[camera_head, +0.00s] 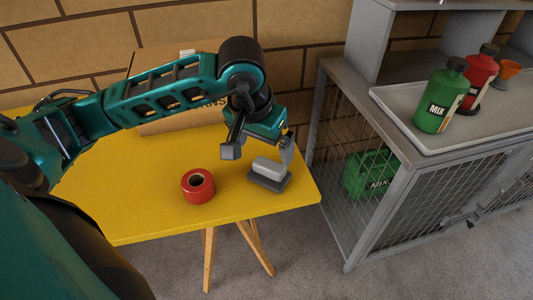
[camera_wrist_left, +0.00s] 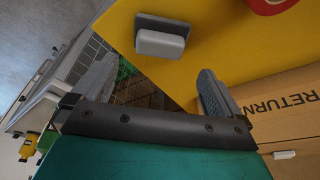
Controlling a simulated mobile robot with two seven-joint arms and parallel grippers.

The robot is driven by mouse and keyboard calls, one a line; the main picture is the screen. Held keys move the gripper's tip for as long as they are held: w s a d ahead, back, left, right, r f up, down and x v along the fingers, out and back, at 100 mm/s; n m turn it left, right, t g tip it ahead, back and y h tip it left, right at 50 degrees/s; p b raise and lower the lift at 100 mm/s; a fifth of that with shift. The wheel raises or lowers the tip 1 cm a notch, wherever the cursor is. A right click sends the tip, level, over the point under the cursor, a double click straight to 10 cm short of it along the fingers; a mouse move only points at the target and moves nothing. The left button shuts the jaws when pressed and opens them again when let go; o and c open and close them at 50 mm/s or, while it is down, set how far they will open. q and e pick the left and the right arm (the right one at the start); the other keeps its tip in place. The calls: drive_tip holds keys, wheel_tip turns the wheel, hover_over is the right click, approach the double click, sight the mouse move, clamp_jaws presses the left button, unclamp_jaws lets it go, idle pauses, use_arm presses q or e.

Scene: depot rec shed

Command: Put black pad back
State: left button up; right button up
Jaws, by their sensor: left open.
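A dark pad (camera_head: 274,185) lies near the right end of the yellow table (camera_head: 150,215), with a light grey block (camera_head: 269,167) on top of it. Whether the two are one piece, I cannot tell. In the left wrist view the dark pad (camera_wrist_left: 165,21) and the grey block (camera_wrist_left: 160,43) show near the top, beyond the fingers. My left gripper (camera_head: 258,152) is open and empty, its fingers spread just above and behind the block in the head view. It also shows open in the left wrist view (camera_wrist_left: 154,82). My right gripper is not in view.
A red tape roll (camera_head: 198,187) sits left of the pad. A cardboard box (camera_head: 165,126) stands behind my left arm. Right of the table is a grey mesh cabinet (camera_head: 333,160) with a green container (camera_head: 370,173) inside. A tray (camera_head: 410,120) on top holds green (camera_head: 440,97) and red (camera_head: 480,78) bottles.

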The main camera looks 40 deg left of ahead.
use_arm(q)
drive_tip(key=v, duration=0.4)
drive_tip(key=shift+s, duration=0.1)
idle(0.5)
